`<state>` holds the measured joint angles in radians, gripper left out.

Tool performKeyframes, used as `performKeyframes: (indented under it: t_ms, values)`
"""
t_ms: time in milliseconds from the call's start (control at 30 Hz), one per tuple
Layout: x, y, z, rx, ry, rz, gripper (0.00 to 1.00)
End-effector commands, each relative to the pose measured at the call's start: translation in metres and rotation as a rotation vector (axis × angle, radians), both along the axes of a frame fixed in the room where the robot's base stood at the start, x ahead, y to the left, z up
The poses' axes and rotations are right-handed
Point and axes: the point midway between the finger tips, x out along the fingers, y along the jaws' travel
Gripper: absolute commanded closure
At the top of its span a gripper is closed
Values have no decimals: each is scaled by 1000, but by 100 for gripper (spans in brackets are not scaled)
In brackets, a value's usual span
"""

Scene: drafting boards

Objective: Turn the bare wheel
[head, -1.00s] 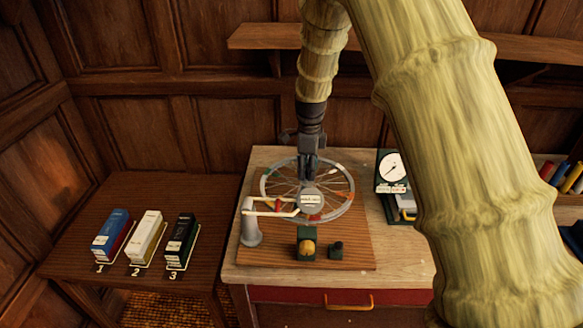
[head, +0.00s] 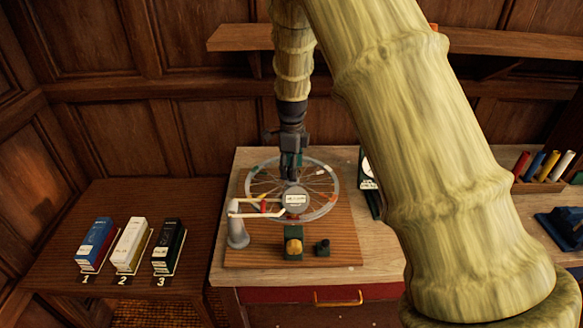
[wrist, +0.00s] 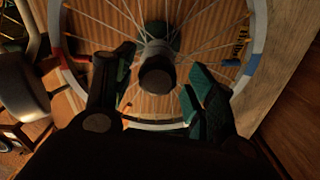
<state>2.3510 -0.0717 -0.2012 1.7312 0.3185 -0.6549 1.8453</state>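The bare spoked wheel (head: 331,205) lies flat over a wooden board on the bench, with coloured marks on its grey rim. In the wrist view its rim (wrist: 257,68), spokes and dark hub end (wrist: 157,77) show close up. My gripper (head: 291,180) is over the wheel. In the wrist view my gripper (wrist: 165,72) has its two fingers apart, one on each side of the hub end, with gaps between. A round labelled disc (head: 295,200) sits in front of the hub in the head view. A white arm on a grey post (head: 238,232) reaches across the wheel.
A yellow knob on a green block (head: 293,246) and a small dark knob (head: 322,247) stand at the board's front. Three boxes, blue (head: 97,242), white (head: 131,243) and black (head: 168,246), stand on the left table. My arm hides part of the bench.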

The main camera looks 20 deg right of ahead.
Motion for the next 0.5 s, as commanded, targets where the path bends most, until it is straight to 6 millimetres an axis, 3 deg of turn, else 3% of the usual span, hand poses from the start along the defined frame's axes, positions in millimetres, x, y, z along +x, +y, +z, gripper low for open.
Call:
performKeyframes:
  t_ms: [300, 500]
  values:
    - [-1, 0, 0, 1, 4, 0, 42]
    - [-1, 0, 19, 0, 1, 0, 42]
